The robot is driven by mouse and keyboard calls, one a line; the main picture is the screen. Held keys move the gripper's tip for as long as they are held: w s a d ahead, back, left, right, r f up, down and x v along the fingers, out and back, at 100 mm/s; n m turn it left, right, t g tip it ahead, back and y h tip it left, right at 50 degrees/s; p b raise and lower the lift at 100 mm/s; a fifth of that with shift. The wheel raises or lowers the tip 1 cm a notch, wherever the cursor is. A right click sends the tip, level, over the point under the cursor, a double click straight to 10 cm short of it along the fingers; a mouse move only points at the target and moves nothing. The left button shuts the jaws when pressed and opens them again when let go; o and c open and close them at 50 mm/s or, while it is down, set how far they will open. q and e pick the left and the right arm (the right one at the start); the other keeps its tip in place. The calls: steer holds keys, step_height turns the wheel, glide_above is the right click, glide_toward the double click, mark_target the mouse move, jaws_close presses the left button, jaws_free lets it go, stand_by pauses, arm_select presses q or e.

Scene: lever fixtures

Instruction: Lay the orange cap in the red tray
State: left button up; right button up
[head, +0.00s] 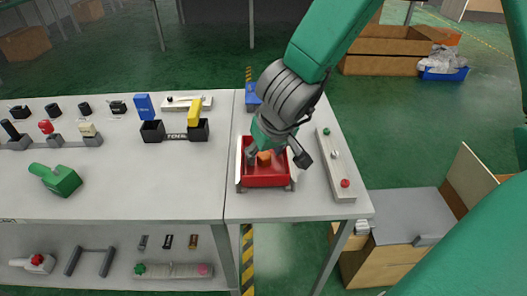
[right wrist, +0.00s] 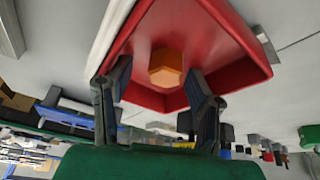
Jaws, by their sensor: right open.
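The red tray (head: 266,181) stands on the right-hand table, near the seam with the left table. The orange cap (head: 264,158) shows inside it, and in the right wrist view the cap (right wrist: 166,67) appears against the tray's red floor (right wrist: 205,35). My right gripper (head: 278,157) is over the tray, pointing down, with its fingers apart. In the right wrist view its fingertips (right wrist: 158,82) are on either side of the cap, with gaps visible between them and it. My left gripper is not in view.
A grey strip with coloured knobs (head: 335,165) lies right of the tray. A blue item (head: 252,97) is behind it. The left table holds several fixtures, including a green one (head: 56,179) and a yellow lever (head: 194,112). Table surface in front of the tray (head: 275,207) is clear.

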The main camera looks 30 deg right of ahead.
steer(key=shift+d, duration=0.2)
steer(key=shift+d+r, duration=0.1)
arm_select(q)
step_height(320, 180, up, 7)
steer(key=p, duration=0.7)
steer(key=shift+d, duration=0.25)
arm_select(e)
steer(key=v, duration=1.1)
steer(key=shift+s+r, duration=0.15)
steer(key=shift+r, duration=0.2)
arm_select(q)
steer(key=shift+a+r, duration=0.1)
arm_select(e)
steer(key=shift+a, duration=0.35)
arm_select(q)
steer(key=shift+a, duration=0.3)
arm_select(e)
steer(key=shift+a+r, duration=0.1)
steer(key=shift+a, duration=0.2)
steer(key=shift+s, duration=0.1)
